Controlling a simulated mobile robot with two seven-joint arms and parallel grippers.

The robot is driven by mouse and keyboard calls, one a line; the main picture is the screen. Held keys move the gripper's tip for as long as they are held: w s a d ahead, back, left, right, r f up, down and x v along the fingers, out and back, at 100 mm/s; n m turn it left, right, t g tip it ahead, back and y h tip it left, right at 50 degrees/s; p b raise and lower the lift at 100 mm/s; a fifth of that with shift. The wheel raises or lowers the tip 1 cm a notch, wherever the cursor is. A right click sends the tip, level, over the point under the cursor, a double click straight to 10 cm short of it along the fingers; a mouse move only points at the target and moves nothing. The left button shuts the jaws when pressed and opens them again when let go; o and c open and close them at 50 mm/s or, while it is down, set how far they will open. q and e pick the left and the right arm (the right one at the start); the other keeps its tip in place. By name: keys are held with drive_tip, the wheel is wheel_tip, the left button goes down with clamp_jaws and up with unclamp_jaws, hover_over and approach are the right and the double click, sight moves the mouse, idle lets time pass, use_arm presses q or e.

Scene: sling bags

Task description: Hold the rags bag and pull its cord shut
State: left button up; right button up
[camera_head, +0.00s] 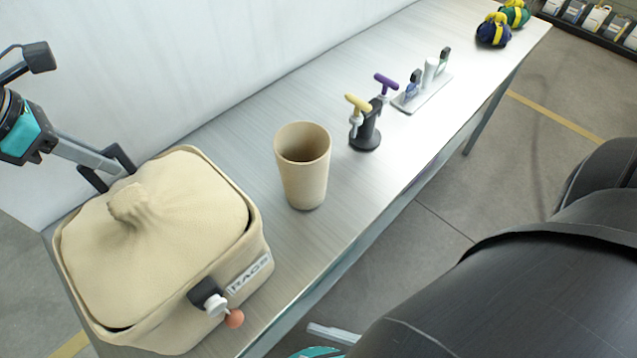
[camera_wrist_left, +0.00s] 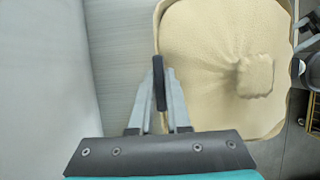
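The rags bag (camera_head: 175,215) is a beige bag in a boxy shape with a RAGS label (camera_head: 249,276) on its front. Its top is gathered into a knob. A black cord lock (camera_head: 205,294) with a white toggle and an orange ball (camera_head: 235,318) sticks out of the front wall. My left gripper (camera_head: 112,168) is at the rear rim, by a black handle-like part. In the left wrist view its fingers (camera_wrist_left: 165,85) come together there and appear shut on it. Of my right gripper (camera_head: 330,334), only a grey and teal part shows at the bottom edge.
A beige cup (camera_head: 303,165) stands right of the bag on the grey table (camera_head: 240,150). Beyond it are a black stand (camera_head: 366,130) with yellow and purple T-handles, a tray (camera_head: 421,93) with small items, and blue and green pouches (camera_head: 493,32). A white wall lies behind.

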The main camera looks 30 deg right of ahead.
use_arm(q)
drive_tip(key=o, duration=0.5)
drive_tip(key=shift+r, duration=0.1)
drive_tip(key=v, duration=1.1)
drive_tip(key=shift+a+r, duration=0.2)
drive_tip(key=shift+r, duration=0.15)
drive_tip(key=shift+s, duration=0.1)
